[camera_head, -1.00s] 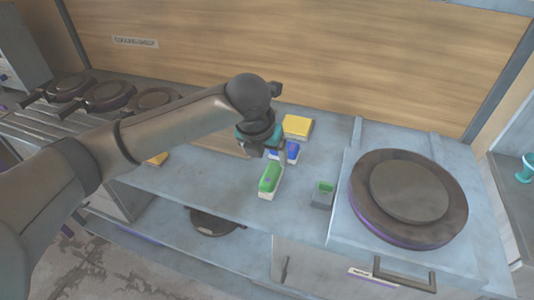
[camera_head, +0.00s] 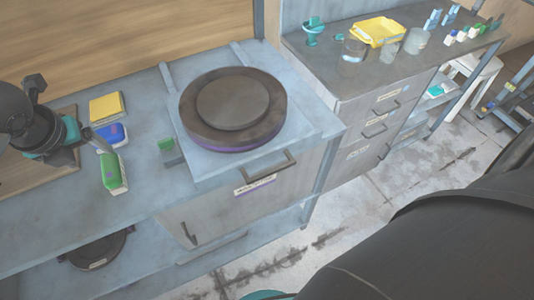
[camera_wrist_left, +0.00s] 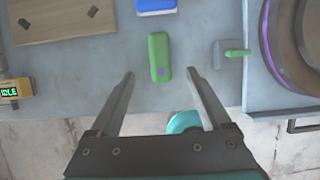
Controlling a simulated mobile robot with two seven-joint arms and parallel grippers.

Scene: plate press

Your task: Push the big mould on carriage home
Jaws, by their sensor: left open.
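The big mould (camera_head: 232,108) is a dark round disc with a raised centre and a purple band low on its rim. It lies flat on the pale blue carriage (camera_head: 305,120), which has a bar handle (camera_head: 270,172) at its front. In the left wrist view the mould (camera_wrist_left: 297,45) shows only in part at the right edge. My left gripper (camera_head: 92,146) is open and empty, left of the mould and apart from it, above the bench by the green and blue blocks. In the left wrist view its fingers (camera_wrist_left: 160,76) are spread. No right gripper shows.
A side counter (camera_head: 340,75) with cups and a yellow tray (camera_head: 380,31) is at right.

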